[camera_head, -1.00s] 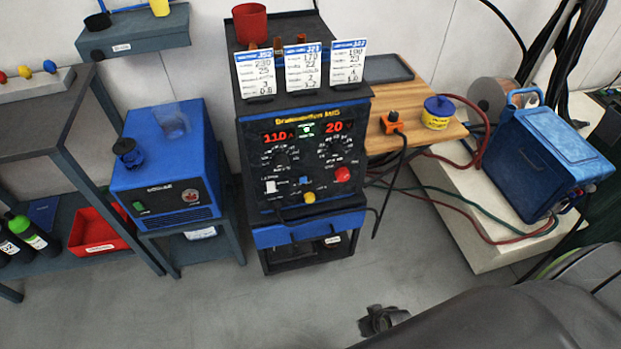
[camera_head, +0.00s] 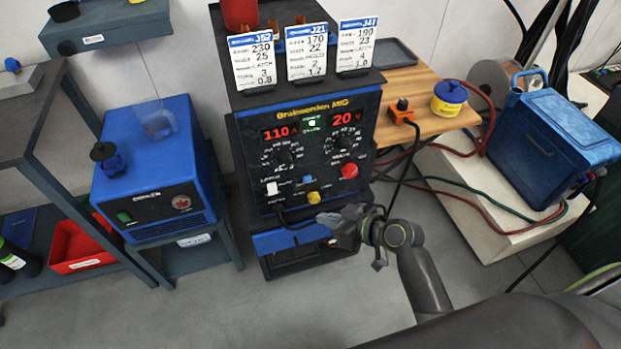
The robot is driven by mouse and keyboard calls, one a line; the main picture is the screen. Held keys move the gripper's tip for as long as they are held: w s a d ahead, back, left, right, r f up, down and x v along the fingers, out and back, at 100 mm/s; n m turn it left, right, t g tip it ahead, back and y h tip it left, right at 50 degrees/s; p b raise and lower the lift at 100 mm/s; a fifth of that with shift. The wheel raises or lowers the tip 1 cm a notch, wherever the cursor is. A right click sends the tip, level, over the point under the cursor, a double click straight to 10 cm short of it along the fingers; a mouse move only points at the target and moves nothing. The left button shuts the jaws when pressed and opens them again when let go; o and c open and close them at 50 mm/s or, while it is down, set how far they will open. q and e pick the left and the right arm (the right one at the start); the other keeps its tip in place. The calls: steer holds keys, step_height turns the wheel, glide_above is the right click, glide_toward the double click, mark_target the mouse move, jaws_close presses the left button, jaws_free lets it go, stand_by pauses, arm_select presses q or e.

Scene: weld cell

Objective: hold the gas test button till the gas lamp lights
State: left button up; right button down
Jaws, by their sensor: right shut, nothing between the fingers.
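The welding machine (camera_head: 300,108) stands in the middle, its black front panel facing me. Its red displays read 110 and 20. A small green light (camera_head: 312,124) glows between them. Low on the panel are a small blue button (camera_head: 307,180), a yellow knob or connector (camera_head: 313,197) and a white switch (camera_head: 272,188). The labels are too small to tell which is the gas test button or which is the gas lamp. My right gripper (camera_head: 325,218) is shut and empty, just below and right of the yellow part in the picture. Contact cannot be told. My left gripper is out of view.
Three setting cards (camera_head: 306,52) stand on top of the machine. A red round button (camera_head: 349,171) is at the panel's right. A cable hangs from the orange clamp (camera_head: 402,112) on the wooden shelf, close to my right arm. A blue cooler unit (camera_head: 150,175) stands left.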

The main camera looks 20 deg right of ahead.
mark_target(307, 179)
stand_by(0.3)
arm_select(q)
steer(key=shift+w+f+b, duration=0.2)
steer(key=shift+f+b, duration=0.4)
steer(key=shift+b, duration=0.55)
arm_select(e)
steer(key=w, duration=0.8)
steer(key=shift+w+a, duration=0.15)
steer(key=shift+w, duration=0.25)
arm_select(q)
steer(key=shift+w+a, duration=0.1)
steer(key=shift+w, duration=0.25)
arm_select(e)
steer(key=shift+w, duration=0.15)
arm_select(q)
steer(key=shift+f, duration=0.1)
arm_select(e)
steer(key=shift+w, duration=0.25)
